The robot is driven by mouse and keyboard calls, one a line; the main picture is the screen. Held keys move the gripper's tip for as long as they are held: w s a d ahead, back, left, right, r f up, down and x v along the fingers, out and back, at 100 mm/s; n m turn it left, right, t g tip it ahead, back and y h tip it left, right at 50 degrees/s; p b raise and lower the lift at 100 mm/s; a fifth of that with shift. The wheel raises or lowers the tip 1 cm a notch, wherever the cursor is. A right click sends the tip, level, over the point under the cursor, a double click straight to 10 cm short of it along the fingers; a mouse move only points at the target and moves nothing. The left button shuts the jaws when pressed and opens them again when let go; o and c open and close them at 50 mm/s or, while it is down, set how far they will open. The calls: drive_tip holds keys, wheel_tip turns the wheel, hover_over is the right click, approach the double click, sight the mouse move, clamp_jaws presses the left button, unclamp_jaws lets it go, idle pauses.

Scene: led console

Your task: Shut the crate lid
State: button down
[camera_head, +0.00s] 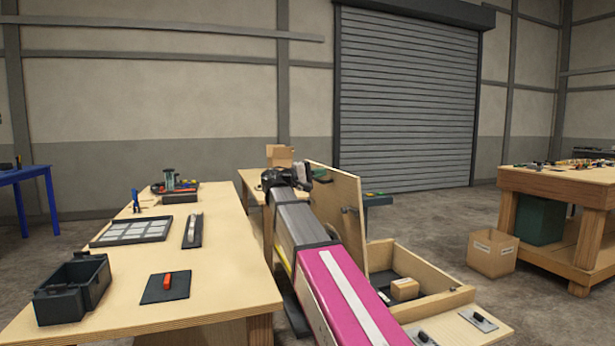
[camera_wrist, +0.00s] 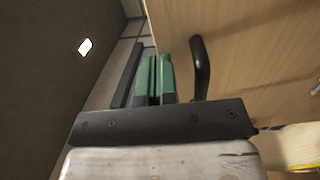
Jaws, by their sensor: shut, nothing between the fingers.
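The wooden crate (camera_head: 437,306) stands right of my arm. Its lid (camera_head: 342,190) is open and stands roughly upright at the crate's left side. In the wrist view the lid's wooden face (camera_wrist: 255,50) fills the right side, with a black curved handle (camera_wrist: 201,68) on it. My gripper (camera_wrist: 154,79) has green fingers close together with nothing between them, just left of the handle. The fingers look apart from the handle; whether they touch the wood is unclear. In the head view my arm covers part of the lid and crate.
Inside the crate lies a small cardboard box (camera_head: 405,289). The long workbench (camera_head: 210,265) on the left holds a black bin (camera_head: 72,290), a tray (camera_head: 131,231) and a dark pad with a red part (camera_head: 166,286). A cardboard carton (camera_head: 492,253) stands on the floor at right.

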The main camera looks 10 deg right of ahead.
drive_tip(key=shift+x, duration=0.85)
drive_tip(key=shift+d, duration=0.1)
